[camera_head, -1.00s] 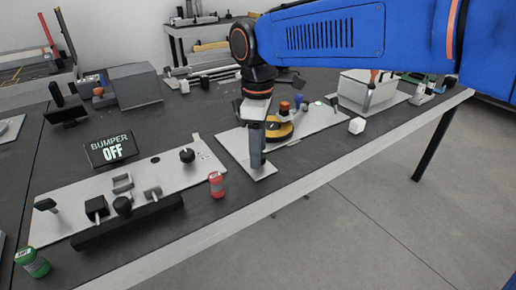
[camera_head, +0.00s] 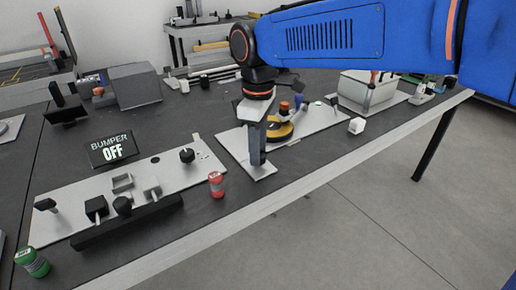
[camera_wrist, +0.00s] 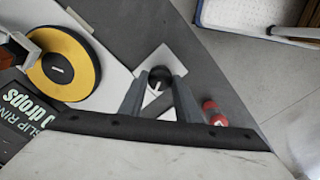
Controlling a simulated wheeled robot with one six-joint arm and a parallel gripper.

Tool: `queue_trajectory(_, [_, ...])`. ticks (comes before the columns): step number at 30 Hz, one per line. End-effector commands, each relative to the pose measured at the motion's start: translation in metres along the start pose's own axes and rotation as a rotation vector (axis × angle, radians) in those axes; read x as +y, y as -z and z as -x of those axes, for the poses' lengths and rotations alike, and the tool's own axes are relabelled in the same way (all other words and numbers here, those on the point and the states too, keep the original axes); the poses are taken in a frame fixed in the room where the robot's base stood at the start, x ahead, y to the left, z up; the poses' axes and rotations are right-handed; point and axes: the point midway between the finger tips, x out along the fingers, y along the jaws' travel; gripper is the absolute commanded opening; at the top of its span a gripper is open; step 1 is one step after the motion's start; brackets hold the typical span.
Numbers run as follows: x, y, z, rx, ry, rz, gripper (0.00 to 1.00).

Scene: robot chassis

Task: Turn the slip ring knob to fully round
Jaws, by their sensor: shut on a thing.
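The slip ring knob (camera_wrist: 161,76) is a small dark round knob with a white mark, on a pale plate. In the wrist view it sits between the two fingertips of my gripper (camera_wrist: 160,84), which is shut on it. In the head view my gripper (camera_head: 259,160) points down at the front end of the pale plate (camera_head: 232,145), and its fingers mostly hide the knob. The yellow and black slip ring disc (camera_wrist: 62,68) lies left of the knob in the wrist view. It also shows behind my gripper in the head view (camera_head: 284,131).
A dark sign with "SLIP RING" and "drops" (camera_wrist: 25,117) stands by the disc. A red can (camera_head: 216,185) stands left of my gripper, near the table edge. A panel with several dark controls (camera_head: 75,204) lies further left.

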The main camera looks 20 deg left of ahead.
Motion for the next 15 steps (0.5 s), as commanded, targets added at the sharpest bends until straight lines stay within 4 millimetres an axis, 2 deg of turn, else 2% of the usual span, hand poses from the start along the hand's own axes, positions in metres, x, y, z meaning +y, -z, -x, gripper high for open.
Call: queue_trajectory(15, [0.0006, 0.0000, 0.0006, 0.001, -0.001, -0.339, 0.08])
